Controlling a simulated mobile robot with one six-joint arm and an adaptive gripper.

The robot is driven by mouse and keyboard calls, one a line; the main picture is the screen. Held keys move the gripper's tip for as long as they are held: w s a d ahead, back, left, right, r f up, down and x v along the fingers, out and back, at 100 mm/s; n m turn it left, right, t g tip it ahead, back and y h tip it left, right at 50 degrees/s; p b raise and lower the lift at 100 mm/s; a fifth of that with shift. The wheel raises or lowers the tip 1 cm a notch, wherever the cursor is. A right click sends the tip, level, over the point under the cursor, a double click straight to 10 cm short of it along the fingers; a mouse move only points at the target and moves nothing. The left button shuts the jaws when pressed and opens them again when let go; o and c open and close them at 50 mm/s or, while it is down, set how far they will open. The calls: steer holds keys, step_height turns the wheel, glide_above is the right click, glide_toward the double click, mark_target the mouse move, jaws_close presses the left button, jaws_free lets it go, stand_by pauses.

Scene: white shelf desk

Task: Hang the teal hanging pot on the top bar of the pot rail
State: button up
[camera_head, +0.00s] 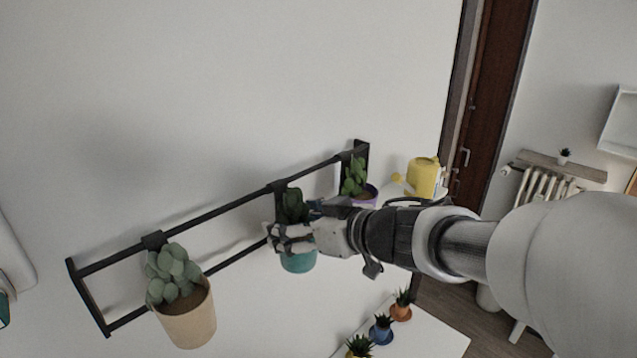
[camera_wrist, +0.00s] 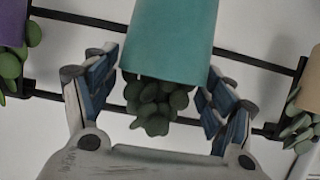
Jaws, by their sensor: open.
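The teal hanging pot (camera_head: 298,263) with a dark green plant is at the middle of the black pot rail (camera_head: 213,213) in the head view. A dark hook shows on the top bar just above its plant. My gripper (camera_head: 288,238) is at the pot, partly covering it. In the wrist view the teal pot (camera_wrist: 172,38) appears inverted, between the spread fingers of my gripper (camera_wrist: 160,88). Gaps show between the fingers and the pot's plant; the fingers are open. The pot's own hook is hidden in the wrist view.
A beige pot (camera_head: 190,318) hangs at the rail's left end and a purple pot (camera_head: 366,194) at its right. A yellow watering can (camera_head: 424,177) stands farther right. Several small potted succulents sit on a white surface (camera_head: 425,335) below. The bar between beige and teal pots is free.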

steer(key=shift+f, duration=0.1)
steer(key=v, duration=1.2)
steer(key=w+d+f+m+t+h+b, duration=0.4)
steer(key=d+t+h+b, duration=0.2)
steer(key=d+b, duration=0.25)
steer(key=s+d+f+m+g+h+b, duration=0.1)
steer(key=s+d+f+m+h+b, duration=0.15)
steer(key=d+f+b, duration=0.2)
steer(key=s+d+f+m+h+b, duration=0.1)
steer(key=d+f+m+h+b, duration=0.1)
steer(key=d+f+h+b, duration=0.3)
steer(key=s+f+m+g+b, duration=0.1)
steer(key=s+f+g+b, duration=0.2)
steer(key=s+f, duration=0.35)
steer(key=s+f+m+g+b, duration=0.1)
steer(key=s+f+g+b, duration=0.15)
steer(key=f, duration=0.75)
steer(key=s+a+f+g+y+b, duration=0.1)
steer(key=s+a+f, duration=0.1)
steer(key=s+f, duration=0.1)
steer(key=s+a+f+g+y+b, duration=0.1)
steer(key=s+a+f+b, duration=0.1)
steer(key=s+f, duration=0.2)
steer(key=s+a+f+n+g+y+b, duration=0.1)
steer(key=s+a+f+g+b, duration=0.1)
steer(key=s+f, duration=0.2)
steer(key=shift+f, duration=0.3)
